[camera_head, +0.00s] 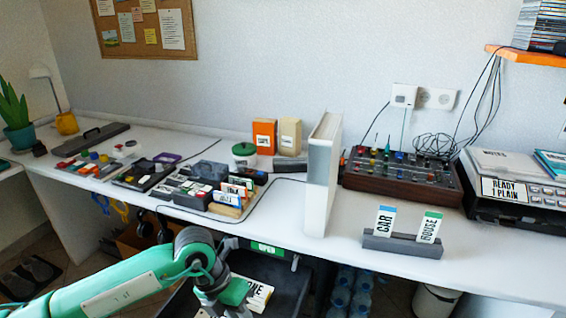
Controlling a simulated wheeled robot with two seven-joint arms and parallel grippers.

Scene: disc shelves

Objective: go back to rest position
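My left arm comes in from the lower left, and its wrist and gripper (222,292) hang in front of the table at the bottom edge. The fingertips are cut off or hidden, so I cannot tell if they are open or shut, or whether they hold anything. My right gripper is not in view. A dark holder (402,245) on the white table (470,268) carries two upright cards, a CAR card (384,222) and a HOUSE card (429,228). A white card with black letters (258,298) shows right beside my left gripper, partly hidden.
A black bin (290,275) sits below the table edge, close to my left gripper. A wooden-sided mixer (400,178) and several trays of small items (205,190) stand behind. The front right tabletop is clear.

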